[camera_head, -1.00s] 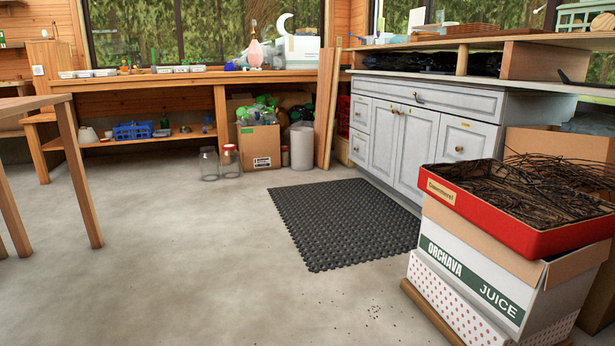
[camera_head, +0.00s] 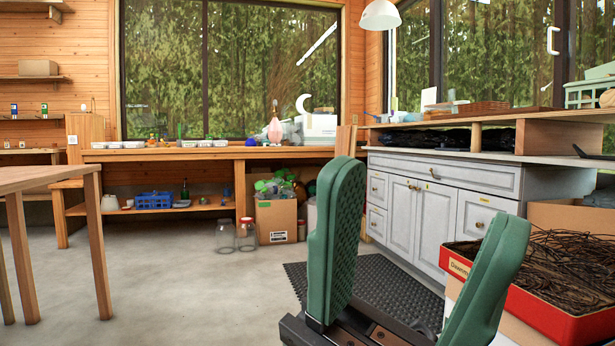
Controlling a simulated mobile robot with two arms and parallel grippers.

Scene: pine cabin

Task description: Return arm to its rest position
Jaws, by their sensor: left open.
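My left gripper (camera_head: 418,235) stands upright in the lower right of the head view, close to the camera. Its two green ridged fingers point up and are spread wide apart. Nothing is between them. The gripper covers part of the black floor mat and the lower front of the grey cabinet. The rest of the left arm is out of the frame. My right gripper is not in view.
A red tray (camera_head: 558,313) of dark twigs sits on stacked boxes at the right. A grey cabinet (camera_head: 435,220) stands behind the gripper. A wooden table (camera_head: 45,178) is at the left. A black mat (camera_head: 385,275) lies mid-floor; the floor (camera_head: 170,290) left of it is clear.

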